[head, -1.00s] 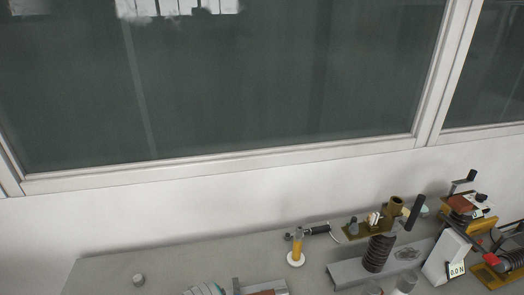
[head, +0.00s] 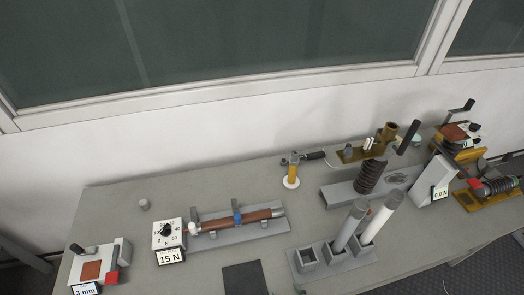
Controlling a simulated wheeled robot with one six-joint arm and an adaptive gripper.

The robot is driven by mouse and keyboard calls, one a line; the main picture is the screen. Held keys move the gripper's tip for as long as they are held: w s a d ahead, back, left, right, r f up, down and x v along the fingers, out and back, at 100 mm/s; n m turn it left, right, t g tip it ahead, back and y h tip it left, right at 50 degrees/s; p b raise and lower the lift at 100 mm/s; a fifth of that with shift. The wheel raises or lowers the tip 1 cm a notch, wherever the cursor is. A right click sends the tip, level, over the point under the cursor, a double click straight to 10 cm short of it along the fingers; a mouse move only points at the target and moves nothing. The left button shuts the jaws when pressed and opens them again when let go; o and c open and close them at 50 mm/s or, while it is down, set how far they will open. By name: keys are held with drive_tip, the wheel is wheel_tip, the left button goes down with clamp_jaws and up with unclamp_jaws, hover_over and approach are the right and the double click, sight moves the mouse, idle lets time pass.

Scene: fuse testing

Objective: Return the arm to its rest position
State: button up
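Neither my gripper nor any part of my arm that I can make out shows in the head view, so its pose and opening are hidden. The grey workbench (head: 130,205) stands against the wall. On it, a holder with square sockets (head: 330,264) carries a grey cylinder (head: 350,225) and a white-topped cylinder (head: 382,218), both tilted in the picture. One front socket (head: 307,257) looks empty. A copper-coloured tube fixture (head: 237,222) lies left of the holder, beside a dial box (head: 168,233) labelled 15 N.
A dark flat pad (head: 243,279) lies at the front. A gauge block (head: 100,262) marked 3 mm is at the left. A spring stand (head: 368,176), a box reading 0.0 N (head: 432,182) and crank devices (head: 462,132) crowd the right. The left back of the bench is mostly clear.

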drive_tip(key=s+d+r+m+t+h, duration=0.1)
drive_tip(key=s+d+r+m+t, duration=0.1)
drive_tip(key=s+d+r, duration=0.3)
drive_tip(key=s+d+r+m+t+h, duration=0.2)
drive_tip(key=s+d+r, duration=0.4)
drive_tip(key=s+r, duration=0.8)
drive_tip(key=shift+s+d+m+t+h, duration=0.25)
drive_tip(key=shift+s+t, duration=0.25)
drive_tip(key=shift+s, duration=0.65)
drive_tip(key=shift+r, duration=0.1)
